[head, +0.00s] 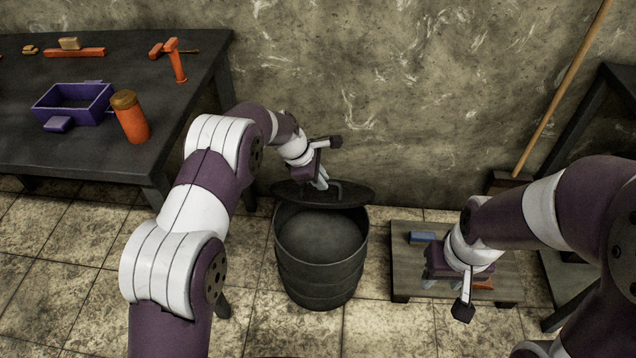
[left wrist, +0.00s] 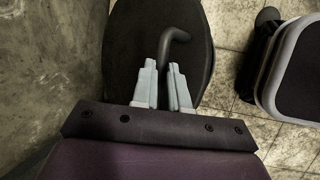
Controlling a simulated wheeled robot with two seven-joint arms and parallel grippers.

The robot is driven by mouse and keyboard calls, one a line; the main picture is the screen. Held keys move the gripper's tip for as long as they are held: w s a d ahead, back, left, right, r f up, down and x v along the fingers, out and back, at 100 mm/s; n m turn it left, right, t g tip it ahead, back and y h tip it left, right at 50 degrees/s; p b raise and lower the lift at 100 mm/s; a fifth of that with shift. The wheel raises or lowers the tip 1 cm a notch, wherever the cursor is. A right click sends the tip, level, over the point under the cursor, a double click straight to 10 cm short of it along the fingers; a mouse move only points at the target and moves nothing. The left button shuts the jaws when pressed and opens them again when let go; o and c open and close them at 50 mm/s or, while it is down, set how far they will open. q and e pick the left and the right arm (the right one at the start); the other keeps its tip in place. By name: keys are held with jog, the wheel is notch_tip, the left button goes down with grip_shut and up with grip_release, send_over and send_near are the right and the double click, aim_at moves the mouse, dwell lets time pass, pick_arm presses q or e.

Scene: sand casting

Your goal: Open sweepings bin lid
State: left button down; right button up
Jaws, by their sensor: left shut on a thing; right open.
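The sweepings bin (head: 318,262) is a dark ribbed drum on the tiled floor, with its grey inside showing from above. Its dark round lid (head: 352,196) is raised and tilted at the back of the rim, near the wall. My left gripper (head: 321,184) is shut on the lid handle (head: 337,186). In the left wrist view the fingers (left wrist: 168,84) close around the bent handle (left wrist: 178,40) over the dark lid (left wrist: 128,38). My right gripper (head: 444,283) is open above the low wooden platform, right of the bin.
The low platform (head: 400,284) holds a blue block (head: 422,238) and an orange item (head: 484,284), partly hidden by my right gripper. A dark workbench (head: 60,150) with a purple frame (head: 72,104) and an orange canister (head: 131,118) stands left. A broom handle (head: 562,90) leans at right.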

pick_arm(q)
jog(key=shift+w+r+p, duration=0.1)
jog(key=shift+w+p, duration=0.2)
jog(key=shift+w, duration=0.25)
pick_arm(e)
jog(key=shift+r, duration=0.5)
pick_arm(q)
jog(key=c, duration=1.2)
grip_release()
jog(key=shift+o, duration=0.4)
jog(key=shift+w+d+f, duration=0.1)
jog(key=shift+w+f, duration=0.15)
jog(key=shift+w, duration=0.05)
jog(key=shift+s+r, duration=0.15)
jog(key=shift+r, duration=0.25)
jog(key=p+v, duration=0.3)
jog(key=v, duration=0.9)
jog(key=shift+a+p, duration=0.25)
jog(key=shift+p, duration=0.1)
pick_arm(e)
jog(key=r, duration=0.3)
jog(key=shift+w+r, duration=0.25)
